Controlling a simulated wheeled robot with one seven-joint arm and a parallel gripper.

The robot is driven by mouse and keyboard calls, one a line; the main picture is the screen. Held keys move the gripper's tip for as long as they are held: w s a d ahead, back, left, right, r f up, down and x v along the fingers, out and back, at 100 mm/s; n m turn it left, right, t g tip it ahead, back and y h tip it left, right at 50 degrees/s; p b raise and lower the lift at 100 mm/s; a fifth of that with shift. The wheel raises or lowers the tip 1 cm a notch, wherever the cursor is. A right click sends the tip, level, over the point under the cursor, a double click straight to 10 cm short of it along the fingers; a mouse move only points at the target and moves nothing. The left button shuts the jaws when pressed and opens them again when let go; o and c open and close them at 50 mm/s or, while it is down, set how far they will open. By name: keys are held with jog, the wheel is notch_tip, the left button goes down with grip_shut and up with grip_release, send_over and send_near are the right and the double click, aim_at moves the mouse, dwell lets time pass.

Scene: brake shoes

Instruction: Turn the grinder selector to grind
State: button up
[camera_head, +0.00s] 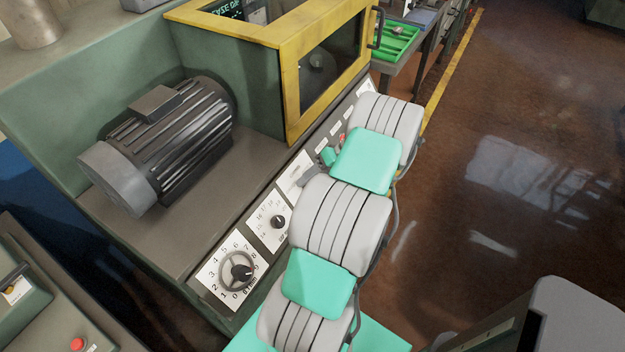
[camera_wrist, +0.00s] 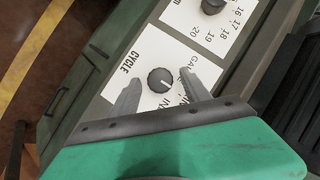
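The selector knob (camera_wrist: 159,80) is round and dark, with a pale pointer line, on a white plate in the wrist view. "CYCLE" is printed to its left; the lettering to its right is partly hidden by a finger. The pointer slants toward the picture's lower right. My gripper (camera_wrist: 160,90) is open, with one grey finger on each side of the knob and gaps visible between fingers and knob. In the head view the selector's white plate (camera_head: 295,170) shows partly, and my gripper (camera_head: 315,172) hides its knob. I cannot tell the fingertips' height above the plate.
The sloped panel carries a numbered dial (camera_head: 238,272) and a smaller knob (camera_head: 278,221), left of my gripper. A motor (camera_head: 160,140) and a yellow-framed enclosure (camera_head: 290,60) stand behind it. A green tray (camera_head: 395,42) lies beyond. The floor at right is clear.

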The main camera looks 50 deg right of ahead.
jog(key=v, duration=0.7)
jog(key=shift+s+d+r, duration=0.15)
jog(key=shift+d+r, duration=0.05)
jog(key=shift+r, duration=0.1)
jog(key=shift+d, duration=0.1)
